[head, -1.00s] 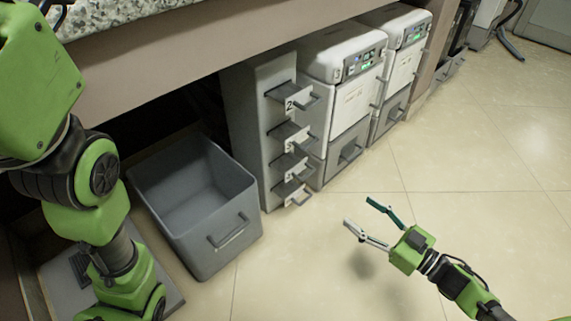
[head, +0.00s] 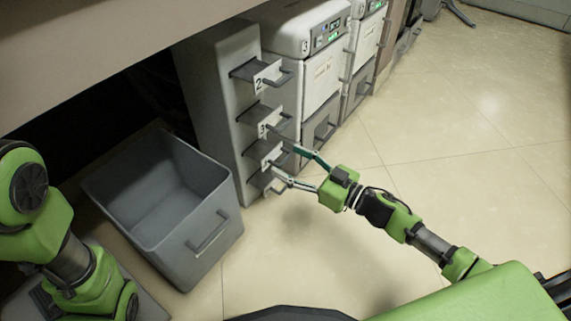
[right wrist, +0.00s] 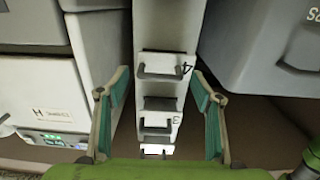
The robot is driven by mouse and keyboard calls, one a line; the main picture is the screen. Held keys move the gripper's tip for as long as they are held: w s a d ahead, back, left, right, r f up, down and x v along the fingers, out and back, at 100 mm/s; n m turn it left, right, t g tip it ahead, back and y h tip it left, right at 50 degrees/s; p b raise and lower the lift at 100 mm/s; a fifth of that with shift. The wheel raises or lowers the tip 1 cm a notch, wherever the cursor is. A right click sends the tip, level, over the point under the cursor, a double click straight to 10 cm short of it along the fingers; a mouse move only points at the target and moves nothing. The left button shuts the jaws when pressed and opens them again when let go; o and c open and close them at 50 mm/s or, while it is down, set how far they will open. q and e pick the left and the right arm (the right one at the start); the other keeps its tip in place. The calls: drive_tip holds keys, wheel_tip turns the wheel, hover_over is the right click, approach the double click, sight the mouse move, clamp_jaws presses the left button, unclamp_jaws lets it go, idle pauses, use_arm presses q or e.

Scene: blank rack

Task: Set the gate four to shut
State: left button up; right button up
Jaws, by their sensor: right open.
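The narrow grey rack (head: 205,95) carries a column of dark gates with white numbered plates and bar handles. Gate two (head: 258,80) and gate three (head: 264,127) have readable numbers; gates below them are partly behind my right gripper (head: 283,165). In the right wrist view, gate four (right wrist: 160,70) shows its handle, with a 4 beside it, ahead between the fingers. I cannot tell how far it stands out. My right gripper, also in the right wrist view (right wrist: 160,112), is open and empty in front of the lower gates. My left gripper is out of view.
An open grey bin (head: 200,255) stands on the floor left of the rack. White machines (head: 322,75) with lit panels stand right of it. A counter (head: 100,65) overhangs at upper left. The tiled floor (head: 440,140) at right is clear.

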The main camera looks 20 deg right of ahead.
sight(276, 153)
drive_tip(key=shift+x, duration=1.05)
drive_tip(key=c, duration=1.5)
drive_tip(key=shift+w+a+r, duration=0.15)
drive_tip(key=shift+w+a, duration=0.05)
drive_tip(key=shift+w, duration=0.15)
drive_tip(key=p+x, duration=0.2)
drive_tip(key=x, duration=0.3)
drive_tip(key=shift+w+a, duration=0.15)
drive_tip(key=shift+w, duration=0.05)
